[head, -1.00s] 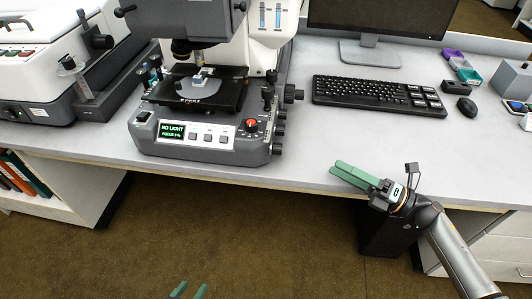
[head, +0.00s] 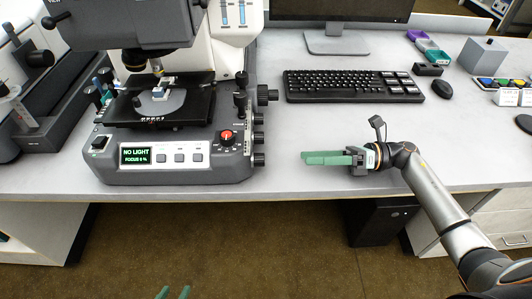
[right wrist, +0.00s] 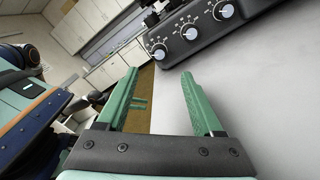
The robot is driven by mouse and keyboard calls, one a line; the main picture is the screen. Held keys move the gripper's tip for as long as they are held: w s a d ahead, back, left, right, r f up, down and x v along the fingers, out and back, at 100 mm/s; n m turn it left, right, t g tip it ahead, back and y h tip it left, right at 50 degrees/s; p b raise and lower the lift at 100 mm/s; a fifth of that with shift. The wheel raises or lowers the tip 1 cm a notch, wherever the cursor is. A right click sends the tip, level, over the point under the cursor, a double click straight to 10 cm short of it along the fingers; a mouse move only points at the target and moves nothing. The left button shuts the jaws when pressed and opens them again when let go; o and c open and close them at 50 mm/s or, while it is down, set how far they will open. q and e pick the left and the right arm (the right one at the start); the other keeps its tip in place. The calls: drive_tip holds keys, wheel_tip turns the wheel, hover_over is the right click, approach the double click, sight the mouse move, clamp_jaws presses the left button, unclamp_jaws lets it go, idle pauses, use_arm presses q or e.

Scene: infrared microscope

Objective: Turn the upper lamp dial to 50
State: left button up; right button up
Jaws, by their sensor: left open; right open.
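The microscope (head: 190,170) stands at the left of the bench, its display (head: 136,155) reading "NO LIGHT". Several dark dials (head: 259,140) stick out of its right side in the head view. In the right wrist view, pale-capped dials with printed scales (right wrist: 190,33) sit in a slanted row on a dark panel; I cannot tell which is the upper lamp dial, nor read their settings. My right gripper (head: 304,158) is open and empty, to the right of the dials and apart from them. My left gripper (head: 173,293) is open at the bottom edge, below the bench front.
A keyboard (head: 353,86) lies behind my right gripper, with a mouse (head: 442,89) to its right. A red-topped knob (head: 227,137) is on the microscope's front panel. The bench between the dials and my right gripper is clear.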

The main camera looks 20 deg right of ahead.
sight(259, 160)
drive_tip(key=p+x, duration=0.1)
drive_tip(key=x, duration=1)
drive_tip(key=shift+d, duration=0.1)
drive_tip(key=shift+c, duration=0.3)
clamp_jaws()
